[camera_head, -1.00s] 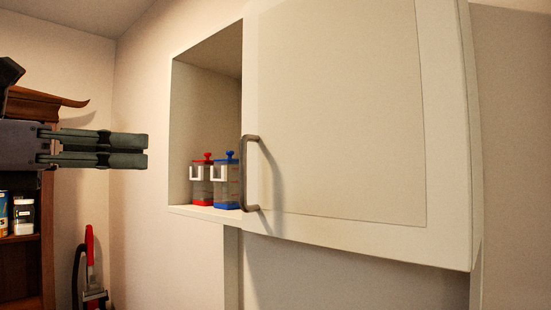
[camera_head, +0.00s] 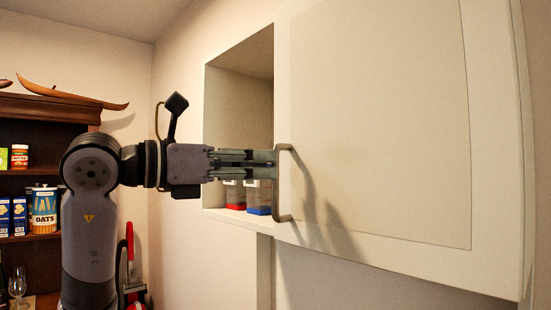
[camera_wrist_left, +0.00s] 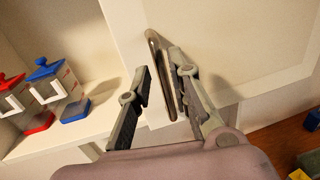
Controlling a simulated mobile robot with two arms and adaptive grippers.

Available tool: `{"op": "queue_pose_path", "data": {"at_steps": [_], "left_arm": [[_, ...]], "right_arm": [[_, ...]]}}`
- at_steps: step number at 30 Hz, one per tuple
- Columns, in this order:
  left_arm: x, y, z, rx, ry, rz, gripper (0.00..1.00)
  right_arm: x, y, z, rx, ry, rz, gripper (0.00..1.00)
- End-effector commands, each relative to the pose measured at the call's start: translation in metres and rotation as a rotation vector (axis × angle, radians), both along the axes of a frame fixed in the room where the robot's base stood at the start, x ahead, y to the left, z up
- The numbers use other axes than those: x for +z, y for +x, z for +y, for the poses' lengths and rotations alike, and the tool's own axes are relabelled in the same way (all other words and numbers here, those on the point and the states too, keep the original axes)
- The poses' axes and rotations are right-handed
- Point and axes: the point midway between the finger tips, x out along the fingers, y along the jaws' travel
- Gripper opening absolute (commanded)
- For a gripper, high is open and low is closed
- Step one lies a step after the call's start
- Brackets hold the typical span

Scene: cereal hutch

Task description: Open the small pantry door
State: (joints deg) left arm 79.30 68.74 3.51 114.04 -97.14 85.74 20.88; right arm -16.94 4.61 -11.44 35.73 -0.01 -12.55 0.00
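The pantry door (camera_head: 385,120) is a flat cream panel on a wall cabinet. It covers the right part, and an open niche shows at its left. Its grey bar handle (camera_head: 284,218) runs upright along the door's left edge, also in the left wrist view (camera_wrist_left: 154,50). My left gripper (camera_head: 275,157) reaches in from the left, fingertips at the handle's middle. In the left wrist view the fingers (camera_wrist_left: 159,72) are apart, with the handle between them, closer to the right finger. Contact cannot be told. My right gripper is not in view.
A red-based canister (camera_wrist_left: 35,122) and a blue-lidded canister (camera_wrist_left: 55,85) stand in the niche beside my gripper. A wooden shelf (camera_head: 45,108) with food packages stands at the left. The space before the door is clear.

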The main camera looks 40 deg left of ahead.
Motion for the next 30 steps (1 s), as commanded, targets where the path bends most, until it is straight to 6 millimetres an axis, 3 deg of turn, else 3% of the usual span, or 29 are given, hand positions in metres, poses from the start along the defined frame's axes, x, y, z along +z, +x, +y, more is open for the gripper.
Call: {"op": "queue_pose_path", "data": {"at_steps": [7,18,27,30], "left_arm": [[0.001,0.03,-0.009,-0.002,0.0,0.001,0.19],[0.0,0.035,-0.01,0.0,0.001,0.001,0.19],[0.0,0.035,-0.01,0.0,0.001,0.001,0.0],[0.0,0.035,-0.01,0.0,0.001,0.0,0.0]], "right_arm": [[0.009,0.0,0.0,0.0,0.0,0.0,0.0],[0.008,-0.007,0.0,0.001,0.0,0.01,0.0],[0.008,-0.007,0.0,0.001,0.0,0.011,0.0],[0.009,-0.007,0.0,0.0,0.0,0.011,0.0]]}}
